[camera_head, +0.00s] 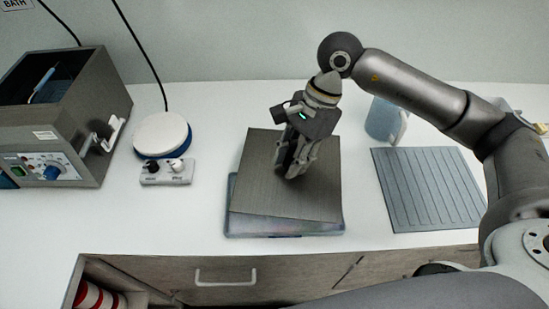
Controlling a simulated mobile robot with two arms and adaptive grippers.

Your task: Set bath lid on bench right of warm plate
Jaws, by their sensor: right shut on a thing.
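The bath lid (258,193) is a flat, dark grey metal square in the middle of the bench (200,217). My right gripper (291,172) points down at it and is shut on it near its middle; the fingers hide the grip point. The lid lies over a flat, pale-rimmed item (290,229), and I cannot tell whether they touch. The warm plate (162,134), a round white top on a blue base, stands to the left of the lid. The bath (48,105) stands open at the far left. My left gripper is not in view.
A control box with two knobs (167,172) sits in front of the warm plate. A ribbed grey mat (429,188) lies on the right, with a pale blue jug (382,120) behind it. The bench front edge runs above a drawer handle (225,278).

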